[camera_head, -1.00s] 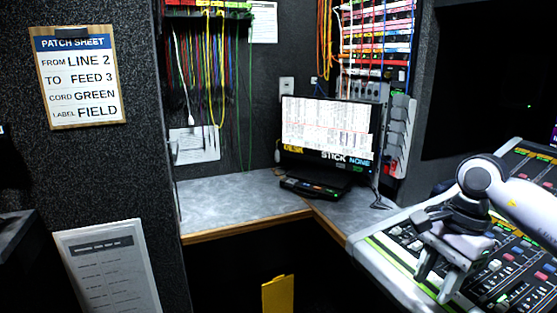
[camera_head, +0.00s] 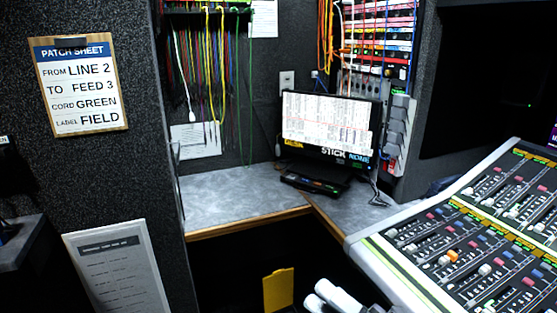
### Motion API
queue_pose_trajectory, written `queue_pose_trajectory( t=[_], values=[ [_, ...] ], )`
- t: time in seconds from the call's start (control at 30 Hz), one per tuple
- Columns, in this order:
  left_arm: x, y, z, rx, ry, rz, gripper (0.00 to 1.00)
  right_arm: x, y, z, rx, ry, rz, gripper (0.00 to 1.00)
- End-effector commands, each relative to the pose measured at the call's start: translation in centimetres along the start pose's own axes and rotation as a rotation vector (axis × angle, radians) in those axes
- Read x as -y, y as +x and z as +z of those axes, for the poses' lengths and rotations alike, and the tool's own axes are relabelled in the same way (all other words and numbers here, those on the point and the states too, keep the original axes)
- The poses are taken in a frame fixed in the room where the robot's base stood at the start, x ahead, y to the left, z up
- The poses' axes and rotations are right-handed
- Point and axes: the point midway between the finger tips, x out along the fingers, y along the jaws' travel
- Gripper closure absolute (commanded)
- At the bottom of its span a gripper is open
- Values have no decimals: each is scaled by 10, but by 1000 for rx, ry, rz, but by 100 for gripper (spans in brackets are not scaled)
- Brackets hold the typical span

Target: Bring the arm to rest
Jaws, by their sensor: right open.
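My right gripper (camera_head: 320,294) shows only in part at the bottom edge of the head view, right of centre. Two pale, rounded parts and a dark part behind them are visible, and the rest is cut off by the frame. It is open, and nothing shows between its fingers. It appears below the desk's front edge, left of the mixing console (camera_head: 392,270), with no contact visible. My left gripper is not in view.
The grey desk (camera_head: 232,198) holds a monitor (camera_head: 328,125) and a dark device (camera_head: 313,187). A patch sheet clipboard (camera_head: 80,85) hangs at left, above a paper sheet (camera_head: 118,270). A yellow panel (camera_head: 278,290) stands below the desk. Colored cords (camera_head: 220,70) hang behind.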

Motion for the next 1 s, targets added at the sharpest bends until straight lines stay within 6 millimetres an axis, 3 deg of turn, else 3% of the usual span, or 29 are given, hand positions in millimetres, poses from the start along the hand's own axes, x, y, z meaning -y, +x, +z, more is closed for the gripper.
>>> queue_pose_trajectory(
  t=[0.13,0.27,0.5,0.6,0.73,1.0],
  values=[
    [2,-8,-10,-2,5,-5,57,27,-42,20,329,398,-44,57],
    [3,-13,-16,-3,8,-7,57,62,-94,25,618,732,-84,57],
    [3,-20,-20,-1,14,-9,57,120,-200,-10,1104,1258,-139,57],
    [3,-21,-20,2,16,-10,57,132,-229,-28,1232,1386,-149,57],
    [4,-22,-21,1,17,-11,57,139,-248,-42,1319,1470,-155,57],
    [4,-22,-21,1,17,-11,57,141,-251,-44,1333,1484,-156,57]
  ],
)
